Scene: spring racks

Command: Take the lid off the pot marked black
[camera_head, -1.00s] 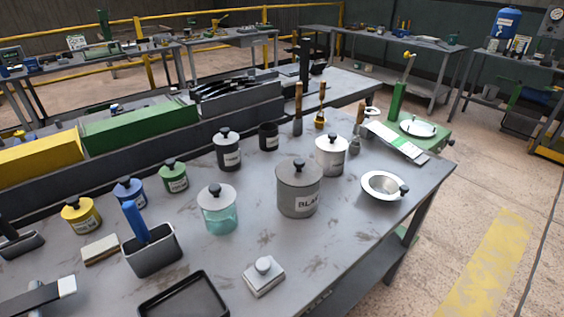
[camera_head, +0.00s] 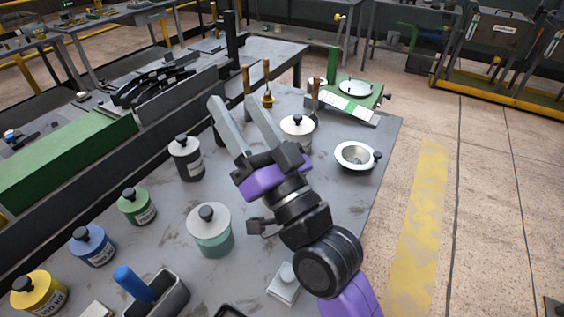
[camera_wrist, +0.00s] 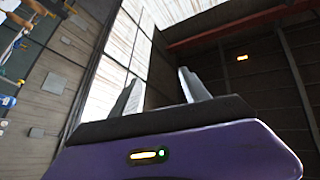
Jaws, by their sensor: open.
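A light pot (camera_head: 297,128) with a pale lid and dark knob stands just beyond my wrist, partly covered.
A teal glass jar (camera_head: 211,238) and a small weighted block (camera_head: 284,284) stand near my arm. Green (camera_head: 136,206), blue (camera_head: 92,245) and yellow (camera_head: 40,293) jars line the left. A white bowl (camera_head: 356,156) and a green scale (camera_head: 350,98) are at right.

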